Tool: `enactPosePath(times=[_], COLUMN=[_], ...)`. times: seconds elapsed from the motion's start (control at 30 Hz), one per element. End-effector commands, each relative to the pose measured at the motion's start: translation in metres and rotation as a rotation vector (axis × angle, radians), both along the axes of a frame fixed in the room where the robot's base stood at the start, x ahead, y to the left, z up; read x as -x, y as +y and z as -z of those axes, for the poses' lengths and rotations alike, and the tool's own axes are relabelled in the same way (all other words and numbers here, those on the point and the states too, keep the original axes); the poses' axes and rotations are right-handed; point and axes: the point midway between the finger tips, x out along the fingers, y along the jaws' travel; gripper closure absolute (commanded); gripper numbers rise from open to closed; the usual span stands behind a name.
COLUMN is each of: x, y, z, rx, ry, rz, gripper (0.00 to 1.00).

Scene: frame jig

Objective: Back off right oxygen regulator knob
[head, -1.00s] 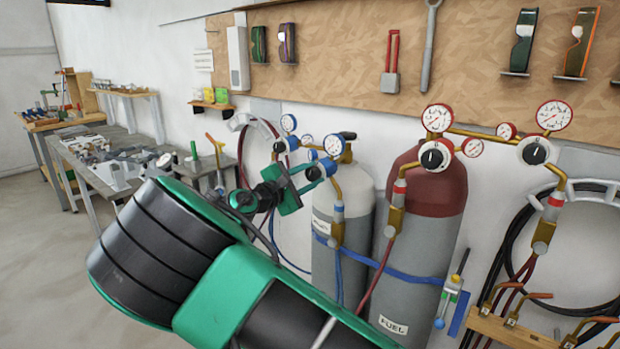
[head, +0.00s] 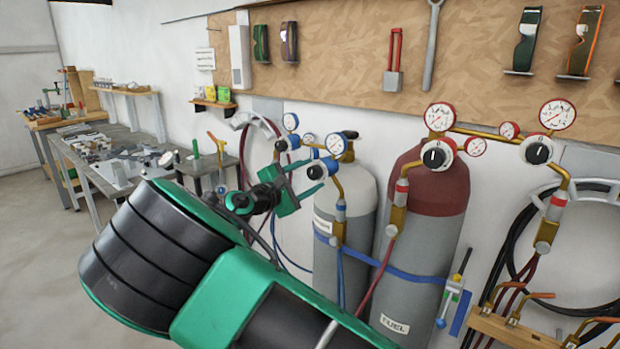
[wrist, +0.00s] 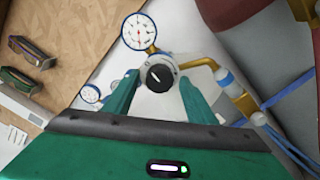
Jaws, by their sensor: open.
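The right oxygen regulator knob (wrist: 158,77) is black with a white pointer line on a pale round body. It sits below a blue-rimmed gauge (wrist: 139,31) in the wrist view. In the head view the knob (head: 316,172) is partly beside my fingers. My gripper (wrist: 160,92) is open, with one green finger on each side of the knob and a visible gap to each. In the head view my gripper (head: 306,180) is at the knob from the left. I cannot tell how deep the knob is between the fingers.
A second blue-rimmed gauge (head: 290,121) stands just left. The pale cylinder (head: 357,205) and the red-topped fuel cylinder (head: 430,225) stand below, with red-rimmed gauges (head: 439,117) to the right. A brass pipe (wrist: 197,63) runs close to the right finger.

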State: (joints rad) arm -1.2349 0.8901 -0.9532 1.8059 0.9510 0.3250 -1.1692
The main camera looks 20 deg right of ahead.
Motion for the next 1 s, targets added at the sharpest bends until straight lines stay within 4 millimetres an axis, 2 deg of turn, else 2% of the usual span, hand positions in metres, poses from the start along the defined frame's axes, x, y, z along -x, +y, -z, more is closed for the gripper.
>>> enactPosePath(times=[0.3,0.5,1.0], x=[0.034,0.049,0.054], y=[0.049,0.071,0.077], z=[0.001,0.001,0.002], rx=[0.0,0.0,-0.001], ry=[0.0,0.002,0.003], rz=[-0.005,-0.005,-0.003], gripper=[0.49,0.49,0.49])
